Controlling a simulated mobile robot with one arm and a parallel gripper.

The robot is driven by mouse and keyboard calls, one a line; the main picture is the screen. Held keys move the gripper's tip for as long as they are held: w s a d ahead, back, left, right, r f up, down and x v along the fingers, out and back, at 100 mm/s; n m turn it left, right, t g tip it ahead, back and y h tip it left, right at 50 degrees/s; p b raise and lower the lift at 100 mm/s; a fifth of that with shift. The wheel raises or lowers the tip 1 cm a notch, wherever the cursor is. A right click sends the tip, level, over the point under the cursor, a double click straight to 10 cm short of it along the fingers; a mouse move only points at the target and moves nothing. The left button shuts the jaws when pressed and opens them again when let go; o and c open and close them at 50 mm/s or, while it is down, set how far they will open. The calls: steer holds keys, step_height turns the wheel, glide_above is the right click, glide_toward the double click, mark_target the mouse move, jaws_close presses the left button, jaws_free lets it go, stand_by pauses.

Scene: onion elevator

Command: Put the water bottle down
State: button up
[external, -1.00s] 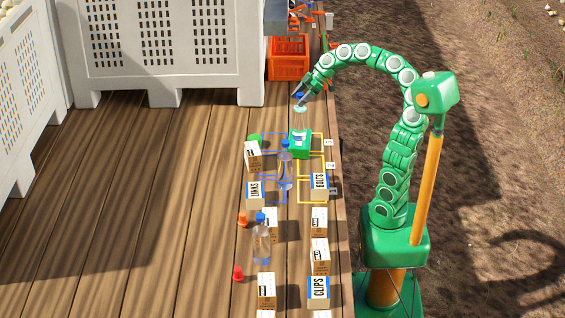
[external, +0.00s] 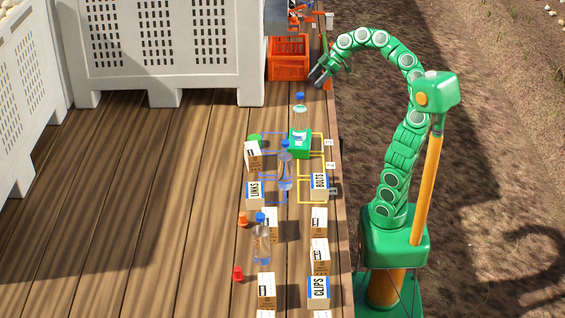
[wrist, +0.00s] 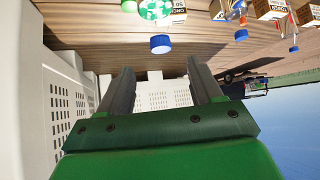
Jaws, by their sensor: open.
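A clear water bottle (external: 300,115) with a blue cap stands upright at the green box (external: 299,145); I cannot tell whether it is on the box or just behind it. My gripper (external: 317,80) is open and empty, above and to the right of this bottle and apart from it. In the wrist view my open gripper (wrist: 161,78) has nothing between its fingers, and a blue cap (wrist: 160,44) shows beyond them. Two more blue-capped bottles stand on the planks, one in the middle (external: 285,172) and one nearer the front (external: 262,242).
Cardboard boxes, including the links box (external: 255,195), the bolts box (external: 319,186) and the clips box (external: 318,292), line the deck. An orange crate (external: 288,58) and a large white bin (external: 160,45) stand at the back. The left planks (external: 130,220) are clear.

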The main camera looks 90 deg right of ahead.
steer(key=shift+s+d+r, duration=0.1)
steer(key=shift+s+r, duration=0.25)
steer(key=shift+r, duration=0.05)
steer(key=w+a+f+g, duration=0.1)
steer(key=a+f+g, duration=0.15)
steer(key=a, duration=0.55)
steer(key=w+a+f+g, duration=0.1)
steer(key=a+f, duration=0.3)
steer(key=a, duration=0.5)
steer(key=w+a+f+g, duration=0.1)
steer(key=a+f+g, duration=0.15)
steer(key=a, duration=0.55)
steer(key=s+a+f+m+g+h, duration=0.1)
steer(key=s+a+f, duration=0.3)
steer(key=s+f, duration=0.4)
steer(key=s+a+f+m+g+h, duration=0.2)
steer(key=s+a+f, duration=0.3)
steer(key=s+f, duration=0.3)
steer(key=shift+s+f+m+g, duration=0.35)
steer(key=shift+f+m+g, duration=0.25)
steer(key=shift+f+m, duration=0.3)
steer(key=shift+r, duration=0.2)
steer(key=shift+o, duration=0.3)
